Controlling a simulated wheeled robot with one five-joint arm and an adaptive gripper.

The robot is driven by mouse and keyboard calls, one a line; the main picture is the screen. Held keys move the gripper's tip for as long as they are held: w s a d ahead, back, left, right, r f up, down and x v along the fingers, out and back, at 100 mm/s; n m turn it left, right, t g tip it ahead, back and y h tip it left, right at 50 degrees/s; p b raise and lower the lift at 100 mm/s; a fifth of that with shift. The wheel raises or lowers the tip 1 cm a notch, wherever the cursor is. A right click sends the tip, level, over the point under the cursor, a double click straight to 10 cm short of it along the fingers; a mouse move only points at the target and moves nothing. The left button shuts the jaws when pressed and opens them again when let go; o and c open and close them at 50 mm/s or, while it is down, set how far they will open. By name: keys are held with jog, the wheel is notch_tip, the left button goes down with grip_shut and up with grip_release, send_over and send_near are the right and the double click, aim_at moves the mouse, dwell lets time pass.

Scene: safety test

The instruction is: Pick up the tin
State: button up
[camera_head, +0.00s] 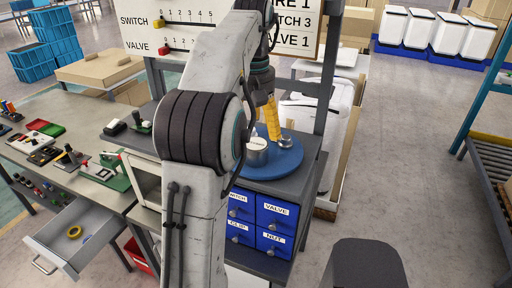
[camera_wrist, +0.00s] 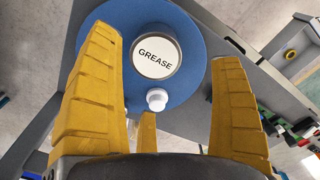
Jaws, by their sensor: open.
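The tin (camera_wrist: 156,52) is round with a white top lettered GREASE. It stands upright on a blue round disc (camera_wrist: 195,75). In the head view the tin (camera_head: 257,152) is partly hidden behind my arm, on the blue disc (camera_head: 285,163) atop a cabinet. My gripper (camera_head: 271,120) points down over the disc, with yellow fingers. In the wrist view the fingers are spread wide, the tin showing between and beyond their tips. The gripper is open and empty; I cannot tell the exact height gap.
A small white-topped item (camera_wrist: 157,98) stands on the disc close to the tin. Blue labelled drawers (camera_head: 277,213) are below. A workbench (camera_head: 85,160) with tools and an open drawer (camera_head: 75,235) lies left.

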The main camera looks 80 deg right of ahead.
aim_at(256, 144)
jog(key=shift+s+f, duration=0.35)
jog(key=shift+f, duration=0.15)
jog(key=shift+f+b, duration=0.55)
jog(key=shift+f, duration=2.5)
jog(key=c, duration=1.3)
